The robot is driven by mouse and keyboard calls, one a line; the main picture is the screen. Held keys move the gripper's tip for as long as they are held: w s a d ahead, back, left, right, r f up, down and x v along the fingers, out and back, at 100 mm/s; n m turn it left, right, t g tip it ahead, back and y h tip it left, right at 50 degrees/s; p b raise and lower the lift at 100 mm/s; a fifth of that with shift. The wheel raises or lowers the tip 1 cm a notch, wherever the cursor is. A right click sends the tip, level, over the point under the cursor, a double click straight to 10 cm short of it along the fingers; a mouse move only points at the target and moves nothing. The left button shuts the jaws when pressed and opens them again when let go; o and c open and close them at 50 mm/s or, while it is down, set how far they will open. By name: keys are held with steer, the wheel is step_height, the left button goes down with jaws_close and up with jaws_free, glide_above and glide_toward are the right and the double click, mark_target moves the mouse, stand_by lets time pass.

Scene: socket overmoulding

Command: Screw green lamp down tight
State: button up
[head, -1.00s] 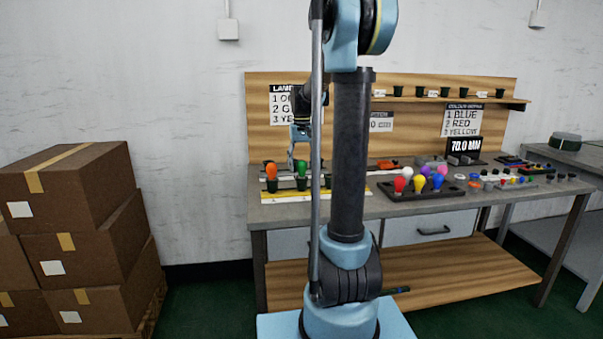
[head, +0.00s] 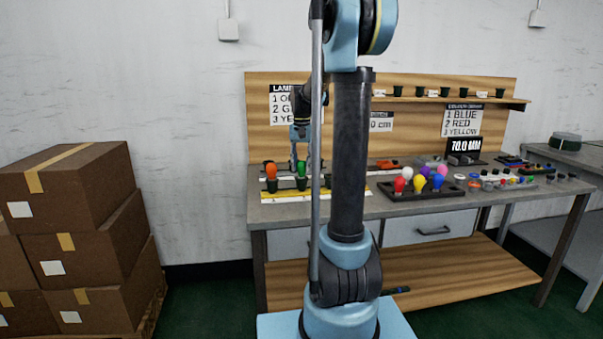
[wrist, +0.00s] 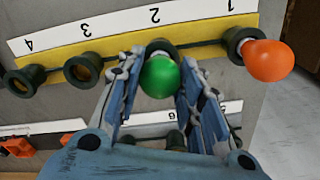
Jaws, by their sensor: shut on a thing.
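The green lamp (wrist: 160,76) stands in the socket (wrist: 160,47) at number 2 on the strip, with the socket's dark rim showing behind it. How far it is screwed in cannot be told. My gripper (wrist: 158,84) is shut on the green lamp, with one finger on each side of the bulb. In the head view the green lamp (head: 302,168) shows on the bench at the left, with my gripper (head: 301,168) over it, small and partly behind my arm.
An orange lamp (wrist: 268,60) sits in the socket at number 1, close beside my gripper. Empty sockets (wrist: 84,68) are at 3 and 4. Coloured lamps lie in a dark tray (head: 448,206) on the bench. Boxes (head: 66,215) are stacked at the left.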

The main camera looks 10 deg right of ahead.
stand_by(0.3)
steer(key=m, duration=0.4)
steer(key=shift+m, duration=0.3)
steer(key=m, duration=0.4)
steer(key=shift+m, duration=0.3)
stand_by(0.3)
steer(key=m, duration=0.4)
steer(key=shift+f+m, duration=0.1)
steer(key=shift+m, duration=0.2)
steer(key=shift+m, duration=2.3)
